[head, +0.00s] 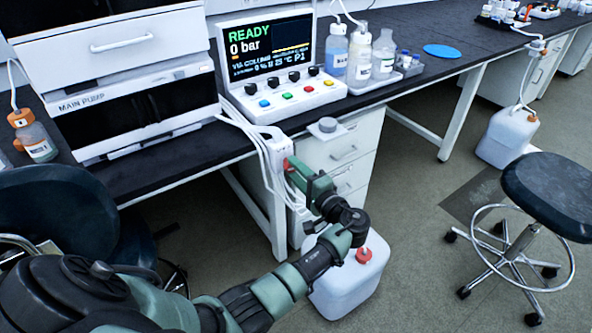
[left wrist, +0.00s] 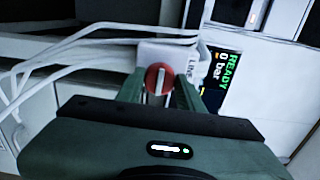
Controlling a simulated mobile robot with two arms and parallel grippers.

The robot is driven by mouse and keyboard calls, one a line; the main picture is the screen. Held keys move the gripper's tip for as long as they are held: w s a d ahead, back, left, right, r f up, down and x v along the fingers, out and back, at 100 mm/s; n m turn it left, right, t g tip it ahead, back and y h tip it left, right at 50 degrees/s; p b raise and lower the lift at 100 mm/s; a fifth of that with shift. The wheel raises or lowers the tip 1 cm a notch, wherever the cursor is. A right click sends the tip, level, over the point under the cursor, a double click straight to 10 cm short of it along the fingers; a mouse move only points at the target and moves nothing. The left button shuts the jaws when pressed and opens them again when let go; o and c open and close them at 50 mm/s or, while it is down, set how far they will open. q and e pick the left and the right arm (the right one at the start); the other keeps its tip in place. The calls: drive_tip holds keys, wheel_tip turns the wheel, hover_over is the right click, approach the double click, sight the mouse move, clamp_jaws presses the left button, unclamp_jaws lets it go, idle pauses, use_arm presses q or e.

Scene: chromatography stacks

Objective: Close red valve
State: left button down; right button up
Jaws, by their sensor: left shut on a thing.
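The red valve (left wrist: 153,76) is a round red knob with a pale bar across it, on a white housing (left wrist: 185,55) in the left wrist view. The bar runs nearly up and down in that picture. In the head view only a small red bit of the valve (head: 286,164) shows at the housing below the bench edge. My left gripper (head: 294,170) reaches up to it from below and is shut on it, one finger on each side. The fingers hide most of the knob in the head view. My right gripper is not in view.
A control console (head: 268,62) reading READY and 0 bar stands on the dark bench above the valve. White tubes hang beside the housing. A white canister (head: 345,285) stands on the floor under my arm. A stool (head: 550,190) is at the right.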

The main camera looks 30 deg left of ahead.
use_arm(q)
drive_tip(key=c, duration=0.9)
unclamp_jaws()
drive_tip(key=v, duration=0.7)
drive_tip(key=shift+s+d, duration=0.1)
drive_tip(key=shift+d, duration=0.25)
